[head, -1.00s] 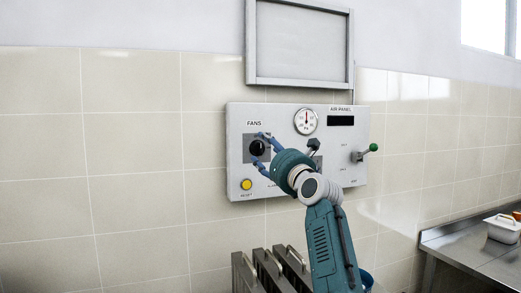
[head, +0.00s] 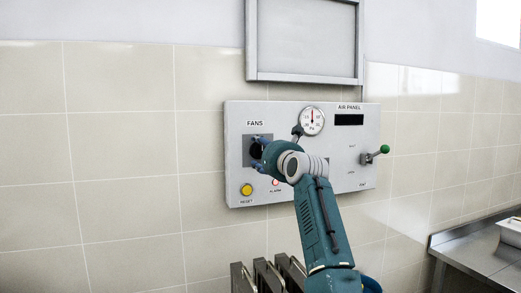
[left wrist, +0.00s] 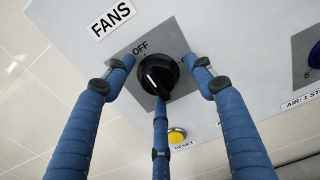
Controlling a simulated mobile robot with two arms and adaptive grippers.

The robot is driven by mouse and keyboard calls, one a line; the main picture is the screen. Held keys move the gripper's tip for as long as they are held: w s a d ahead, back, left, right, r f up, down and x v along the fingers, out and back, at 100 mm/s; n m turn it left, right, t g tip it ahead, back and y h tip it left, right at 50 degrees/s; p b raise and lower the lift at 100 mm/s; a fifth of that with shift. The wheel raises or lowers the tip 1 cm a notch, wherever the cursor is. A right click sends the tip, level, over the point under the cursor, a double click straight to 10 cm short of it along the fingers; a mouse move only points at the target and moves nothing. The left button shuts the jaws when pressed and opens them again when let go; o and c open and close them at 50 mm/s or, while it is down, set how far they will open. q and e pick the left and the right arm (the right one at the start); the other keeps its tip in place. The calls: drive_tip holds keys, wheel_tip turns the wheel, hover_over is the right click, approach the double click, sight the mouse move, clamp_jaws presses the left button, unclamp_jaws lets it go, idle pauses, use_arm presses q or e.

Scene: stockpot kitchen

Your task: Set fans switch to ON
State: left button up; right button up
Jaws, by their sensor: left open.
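The black fans switch (head: 255,149) is a round knob on a dark square plate under the FANS label (head: 254,123). In the left wrist view the knob (left wrist: 159,72) has a white line slanting toward its upper left, on the side of the OFF label (left wrist: 140,47). The ON marking is not readable. My left gripper (head: 258,151) is open in front of the knob. In the left wrist view its blue fingers (left wrist: 158,75) spread around the knob, one at each side and one below. I cannot tell whether they touch it. My right gripper is not in view.
The grey panel (head: 235,185) also carries a gauge (head: 312,121), a dark display (head: 349,119), a yellow reset button (head: 246,190) and a green-tipped lever (head: 384,149). A steel counter (head: 470,245) stands at the right. Upright metal pieces (head: 268,275) stand below the panel.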

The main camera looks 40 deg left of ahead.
use_arm(q)
drive_tip(key=shift+a, duration=0.15)
drive_tip(key=shift+s+d+r, duration=0.2)
drive_tip(key=shift+d, duration=0.1)
drive_tip(key=shift+s+d+r, duration=0.1)
drive_tip(key=shift+s, duration=0.05)
drive_tip(key=c, duration=0.4)
drive_tip(key=shift+r, duration=0.1)
drive_tip(key=c, duration=0.7)
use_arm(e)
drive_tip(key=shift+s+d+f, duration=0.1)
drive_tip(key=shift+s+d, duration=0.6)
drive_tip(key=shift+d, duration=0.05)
